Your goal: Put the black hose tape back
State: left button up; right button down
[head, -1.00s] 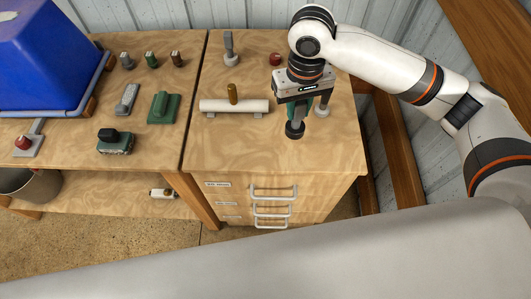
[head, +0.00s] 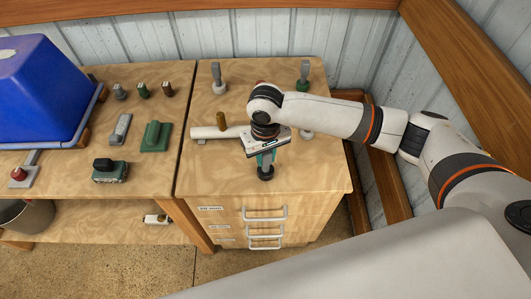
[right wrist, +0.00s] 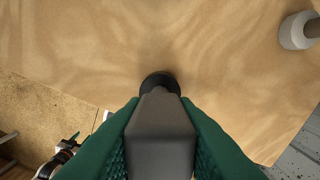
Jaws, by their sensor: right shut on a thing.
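My right gripper (head: 266,159) is over the front part of the wooden drawer cabinet top (head: 318,178), pointing down. It is shut on a dark piece with a grey tapered body and a round black end, which I take as the black hose tape (head: 265,173). In the right wrist view the green fingers of the right gripper (right wrist: 160,110) flank the grey body, and the black end of the hose tape (right wrist: 160,83) is lowermost, close to the wood. I cannot tell whether it touches. My left gripper is not in view.
A white bar with a brown peg (head: 213,132) lies left of the gripper. Upright grey (head: 218,80) and green (head: 304,72) handles stand behind. A white round base (head: 306,133) is to the right.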

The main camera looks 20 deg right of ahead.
jog(key=shift+f, duration=0.1)
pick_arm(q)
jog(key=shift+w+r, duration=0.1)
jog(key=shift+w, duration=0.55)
pick_arm(e)
jog(key=c, duration=1.2)
grip_release()
jog(key=shift+o, duration=0.2)
pick_arm(q)
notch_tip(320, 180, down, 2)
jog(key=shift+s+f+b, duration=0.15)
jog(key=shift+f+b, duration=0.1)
jog(key=shift+b, duration=0.95)
pick_arm(e)
notch_tip(320, 180, up, 12)
jog(key=shift+r, duration=0.15)
